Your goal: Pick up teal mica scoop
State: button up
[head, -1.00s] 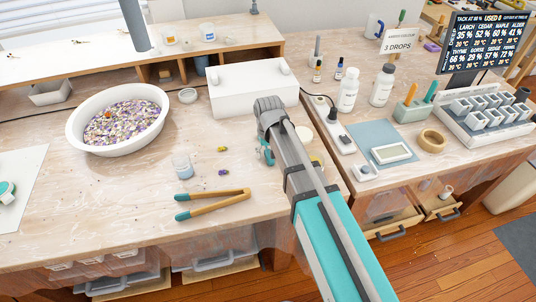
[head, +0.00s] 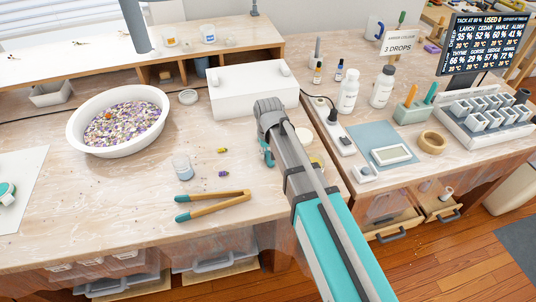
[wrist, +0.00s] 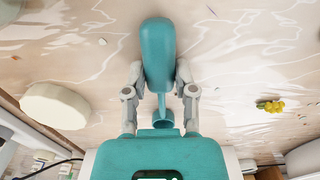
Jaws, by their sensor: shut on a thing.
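The teal mica scoop (wrist: 157,55) is between the two fingers of my gripper (wrist: 159,78) in the wrist view. Its thick rounded handle points away from the palm, and a thin neck and small cup sit close to the palm. The fingers are closed against its sides. In the head view my gripper (head: 267,148) is low over the workbench, right of the small dried pieces, with the scoop mostly hidden by my arm. I cannot tell whether the scoop touches the bench.
A small yellow flower piece (wrist: 270,106) and a cream round disc (wrist: 55,105) lie on either side of my gripper. Tongs (head: 213,204), a small cup (head: 182,166) and a white bowl of petals (head: 118,147) stand to the left. A white box (head: 253,92) is behind.

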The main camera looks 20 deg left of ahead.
jog(key=shift+r, duration=0.1)
notch_tip(320, 180, up, 3)
jog(key=p, duration=0.3)
jog(key=s+d+r+p, duration=0.8)
jog(key=s+r+p, duration=0.1)
jog(key=s+p, duration=0.1)
jog(key=shift+s+r, duration=0.4)
jog(key=shift+s, duration=0.35)
jog(key=shift+a, duration=0.1)
dwell(0.4)
